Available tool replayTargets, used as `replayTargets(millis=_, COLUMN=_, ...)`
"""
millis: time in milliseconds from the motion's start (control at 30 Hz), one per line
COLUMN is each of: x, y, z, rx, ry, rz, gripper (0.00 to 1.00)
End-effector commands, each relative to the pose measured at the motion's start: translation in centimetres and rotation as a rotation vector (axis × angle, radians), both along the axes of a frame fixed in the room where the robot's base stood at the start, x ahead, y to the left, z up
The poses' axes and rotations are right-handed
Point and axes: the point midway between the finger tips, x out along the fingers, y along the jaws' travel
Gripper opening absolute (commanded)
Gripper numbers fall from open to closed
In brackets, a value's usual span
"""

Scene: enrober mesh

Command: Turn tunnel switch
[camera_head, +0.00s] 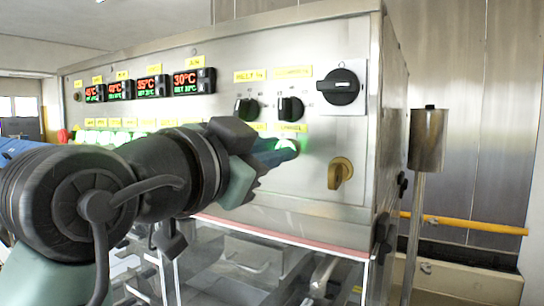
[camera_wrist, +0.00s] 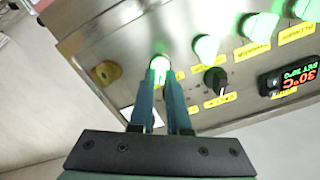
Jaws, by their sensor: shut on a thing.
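The tunnel switch (camera_head: 287,143) is a green-lit round switch at the right end of the lit row on the steel control panel, under a small yellow label. My gripper (camera_head: 283,152) reaches in from the left and is shut on this switch. The fingers also show in the wrist view (camera_wrist: 160,76), pointing at the panel. The glare and the fingers hide the switch's exact angle.
Two black knobs (camera_head: 248,109) (camera_head: 290,108) sit just above the switch. A large black rotary switch (camera_head: 341,87) is to the upper right, and a brass-yellow knob (camera_head: 340,172) to the lower right. Red temperature displays (camera_head: 187,82) line the upper left. A steel post (camera_head: 427,141) stands at right.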

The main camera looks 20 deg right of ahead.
Motion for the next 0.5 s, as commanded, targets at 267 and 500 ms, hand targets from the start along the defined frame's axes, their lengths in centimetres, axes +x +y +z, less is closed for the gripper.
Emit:
replayTargets(millis=267, x=-0.01, y=-0.01, z=-0.02, rx=0.010, ry=-0.011, rz=0.000, gripper=0.00)
replayTargets(millis=500, x=-0.02, y=0.00, z=-0.02, rx=0.009, ry=-0.011, rz=0.001, gripper=0.24)
